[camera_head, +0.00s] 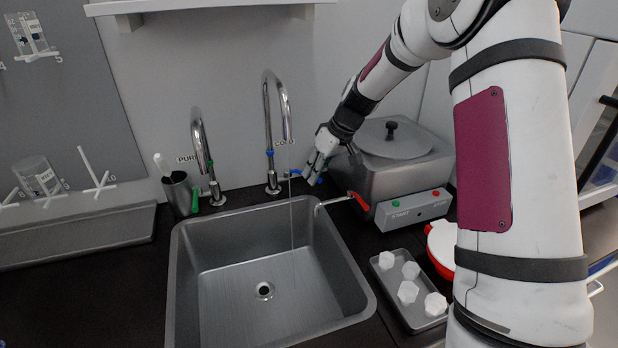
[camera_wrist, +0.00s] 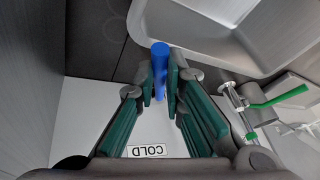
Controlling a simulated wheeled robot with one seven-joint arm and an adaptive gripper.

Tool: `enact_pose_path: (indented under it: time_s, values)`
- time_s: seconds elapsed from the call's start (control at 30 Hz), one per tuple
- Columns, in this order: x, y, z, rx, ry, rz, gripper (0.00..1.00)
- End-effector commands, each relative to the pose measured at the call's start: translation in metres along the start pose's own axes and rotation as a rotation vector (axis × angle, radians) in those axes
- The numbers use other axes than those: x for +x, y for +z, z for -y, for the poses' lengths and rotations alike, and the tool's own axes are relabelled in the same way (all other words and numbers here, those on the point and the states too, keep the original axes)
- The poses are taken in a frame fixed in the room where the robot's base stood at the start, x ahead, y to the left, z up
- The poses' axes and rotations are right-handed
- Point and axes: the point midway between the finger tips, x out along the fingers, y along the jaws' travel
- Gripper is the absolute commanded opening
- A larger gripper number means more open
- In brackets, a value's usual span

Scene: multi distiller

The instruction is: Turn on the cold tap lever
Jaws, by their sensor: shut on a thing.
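The cold tap (camera_head: 268,125) is a tall curved metal spout behind the sink, with a "COLD" label beside it. A thin line of water (camera_head: 292,225) runs from its mouth down into the sink. Its blue lever (camera_wrist: 160,56) shows between my fingers in the wrist view. In the head view a little of the blue lever (camera_head: 296,172) shows beside my gripper (camera_head: 314,172). My gripper is shut on the blue lever, its green-padded fingers (camera_wrist: 163,88) on either side of it. Part of the lever is hidden by the fingers.
The metal sink (camera_head: 190,290) lies in front. The pure tap (camera_head: 202,150) with a green lever (camera_head: 195,200) stands left. A metal distiller (camera_head: 415,170) with a red-handled spout (camera_head: 360,202) is close right of my gripper. A tray (camera_head: 390,285) holds several white pieces.

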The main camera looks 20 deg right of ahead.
Motion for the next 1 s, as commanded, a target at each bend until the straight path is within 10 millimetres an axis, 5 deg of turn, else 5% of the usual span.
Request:
enact_pose_path:
  time_s: [0.67, 0.7, 0.77, 1.0]
  values:
    - [-0.0011, -0.0017, -0.0072, -0.064, -0.026, 0.013, 0.0]
    - [-0.0011, -0.0017, -0.0072, -0.064, -0.026, 0.013, 0.19]
    - [-0.0011, -0.0017, -0.0072, -0.064, -0.026, 0.013, 0.31]
    - [-0.001, -0.0015, -0.0071, -0.064, -0.026, 0.013, 0.31]
